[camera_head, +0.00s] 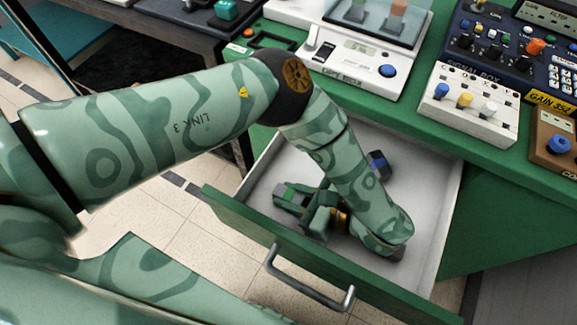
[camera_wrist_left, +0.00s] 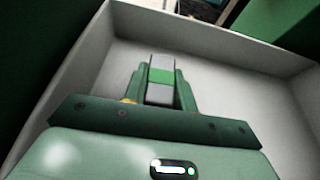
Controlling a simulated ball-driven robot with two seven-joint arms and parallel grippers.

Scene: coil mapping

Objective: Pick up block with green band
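The block with the green band (camera_wrist_left: 160,76) is grey with a bright green stripe across it. It lies between the two fingers of my left gripper (camera_wrist_left: 161,84), and no gap shows between the fingers and its sides, so the gripper looks shut on it. In the head view my left gripper (camera_head: 305,207) is low inside the open drawer (camera_head: 428,222), and the block (camera_head: 287,192) shows partly at its fingers. Whether the block still touches the drawer floor I cannot tell. My right gripper is not in view.
A dark block with a blue band (camera_head: 378,163) lies in the drawer, right of my left forearm. The drawer's walls and its front with a metal handle (camera_head: 310,281) surround the gripper. A scale (camera_head: 355,60) and a white switch box (camera_head: 468,103) stand on the green bench above.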

